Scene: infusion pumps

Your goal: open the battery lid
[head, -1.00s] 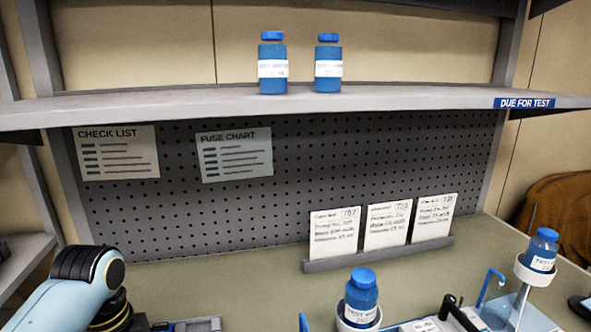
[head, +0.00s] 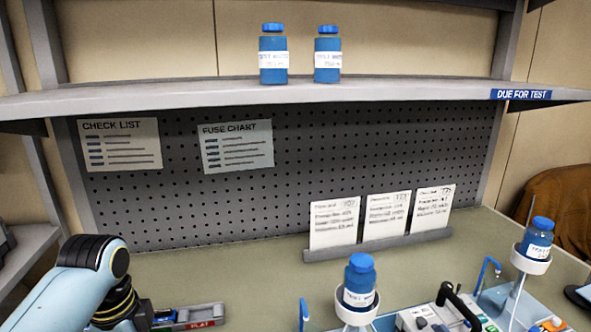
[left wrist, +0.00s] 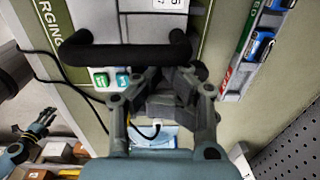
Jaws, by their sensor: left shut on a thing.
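My left gripper (left wrist: 163,88) is in the left wrist view, shut on a small grey part beside a pump. I take this part for the battery lid; the fingers hide most of it, and its exact outline is unclear. The pump (left wrist: 150,25) has a thick black handle (left wrist: 125,53) and green and teal buttons (left wrist: 110,80). In the head view only my left arm shows at the lower left; its gripper is below the picture. My right gripper (left wrist: 38,122) shows small at the left of the left wrist view, its jaw state unclear.
A rack with a red label (head: 200,323) lies right of my left arm; blue items sit in a rack (left wrist: 240,60) in the wrist view. Another black-handled pump (head: 420,318) and two held bottles (head: 358,283) (head: 537,238) stand right. A pegboard (head: 300,175) closes the back.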

